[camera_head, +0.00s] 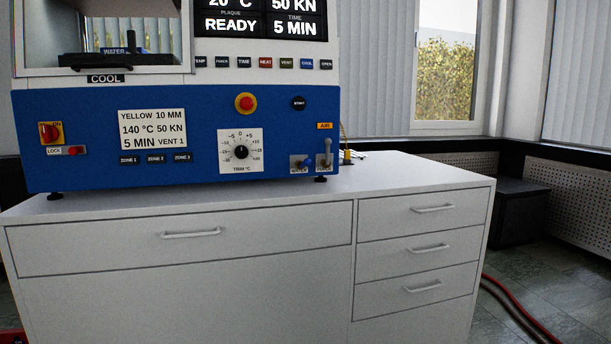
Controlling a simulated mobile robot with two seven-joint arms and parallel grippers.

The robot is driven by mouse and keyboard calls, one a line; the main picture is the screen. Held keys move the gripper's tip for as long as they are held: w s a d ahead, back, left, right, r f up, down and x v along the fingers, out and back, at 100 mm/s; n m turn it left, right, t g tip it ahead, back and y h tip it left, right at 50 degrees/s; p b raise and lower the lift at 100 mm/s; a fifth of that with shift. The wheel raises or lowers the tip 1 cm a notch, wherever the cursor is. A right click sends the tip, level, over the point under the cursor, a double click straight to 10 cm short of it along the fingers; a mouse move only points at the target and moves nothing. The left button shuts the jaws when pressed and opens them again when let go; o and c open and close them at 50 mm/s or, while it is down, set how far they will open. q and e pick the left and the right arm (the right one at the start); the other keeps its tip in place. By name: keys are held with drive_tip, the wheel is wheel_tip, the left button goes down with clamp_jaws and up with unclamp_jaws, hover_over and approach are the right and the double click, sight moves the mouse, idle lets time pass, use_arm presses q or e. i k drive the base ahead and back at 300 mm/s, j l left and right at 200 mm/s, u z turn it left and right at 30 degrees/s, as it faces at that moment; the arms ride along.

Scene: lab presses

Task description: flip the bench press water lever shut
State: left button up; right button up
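The bench press (75,110) stands on a white cabinet, with a blue front panel and a white upper body. The water lever (305,162) is at the lower right of the blue panel, above a small label that reads WATER. It is small, with a blue handle that appears to point sideways to the right; its exact angle is hard to tell. Right beside it is the air lever (327,153), grey and upright, under an orange AIR label. Neither of my grippers shows in the head view.
A red emergency button (245,102), a round dial (241,152) and a red switch (50,133) sit on the panel. A red hose (525,316) lies on the floor at right.

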sight(307, 162)
drive_tip(key=i+l+u, duration=0.35)
drive_tip(key=i, duration=0.15)
drive_tip(key=i+l+u, duration=0.7)
drive_tip(key=l, duration=0.35)
drive_tip(key=i, duration=0.1)
